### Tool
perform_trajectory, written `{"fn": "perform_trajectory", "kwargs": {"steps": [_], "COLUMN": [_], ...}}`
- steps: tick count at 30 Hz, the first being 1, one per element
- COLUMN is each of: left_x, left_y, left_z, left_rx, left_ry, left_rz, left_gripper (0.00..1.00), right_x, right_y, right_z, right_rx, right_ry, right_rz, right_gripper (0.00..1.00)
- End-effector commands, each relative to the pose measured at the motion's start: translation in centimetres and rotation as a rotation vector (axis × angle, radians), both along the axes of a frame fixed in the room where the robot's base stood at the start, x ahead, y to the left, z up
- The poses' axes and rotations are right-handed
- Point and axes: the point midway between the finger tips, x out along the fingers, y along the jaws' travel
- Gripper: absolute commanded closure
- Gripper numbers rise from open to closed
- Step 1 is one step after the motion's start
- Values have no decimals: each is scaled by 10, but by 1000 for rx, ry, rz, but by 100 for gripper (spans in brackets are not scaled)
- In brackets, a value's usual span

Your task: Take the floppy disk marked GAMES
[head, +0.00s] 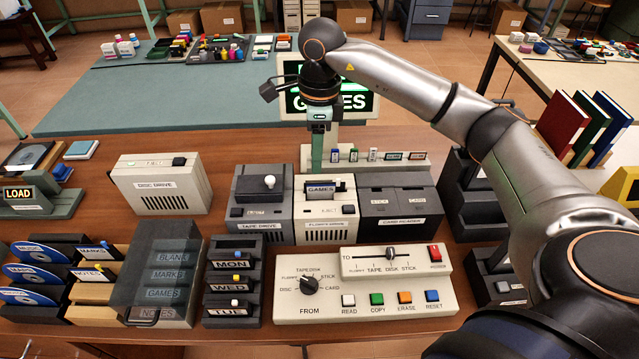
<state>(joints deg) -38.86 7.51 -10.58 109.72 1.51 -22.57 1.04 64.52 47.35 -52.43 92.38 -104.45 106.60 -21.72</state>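A dark floppy disk with a GAMES label (321,189) stands in the top slot of the white floppy drive (323,212), its upper part sticking out. My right gripper (317,168) points down just above and behind it in the picture. I see the fingers nearly edge-on, so I cannot tell whether they are open or touch the disk. A smoky see-through box (160,275) at the front left has the labels BLANK, MARKS, GAMES and NOTES; its contents are unclear. A lit green sign (355,103) behind my gripper reads GAMES. My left gripper is not in view.
The tape drive (256,210) and card reader (402,222) flank the floppy drive closely. A control panel (362,285) with a dial, slider and coloured buttons lies in front. The disc drive (160,185) stands to the left. My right arm covers much of the right side.

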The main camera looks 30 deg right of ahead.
Motion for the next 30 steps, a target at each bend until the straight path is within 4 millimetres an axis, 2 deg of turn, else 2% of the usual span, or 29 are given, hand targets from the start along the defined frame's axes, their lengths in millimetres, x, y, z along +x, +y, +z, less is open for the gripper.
{"fn": "perform_trajectory", "kwargs": {"steps": [2, 5, 13, 21, 30], "left_x": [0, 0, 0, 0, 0], "left_y": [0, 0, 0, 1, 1], "left_z": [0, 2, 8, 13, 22], "left_rx": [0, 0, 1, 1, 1], "left_ry": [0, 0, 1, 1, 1], "left_rz": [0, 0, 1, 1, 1], "left_gripper": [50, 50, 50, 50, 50], "right_x": [1, 1, 1, 2, 6], "right_y": [-11, -15, -14, -15, -17], "right_z": [5, -2, -50, -72, -113], "right_rx": [-41, -57, -53, -52, -51], "right_ry": [-4, -1, 1, -1, -3], "right_rz": [-9, -13, -12, -12, -11], "right_gripper": [60, 60, 60, 60, 60]}}
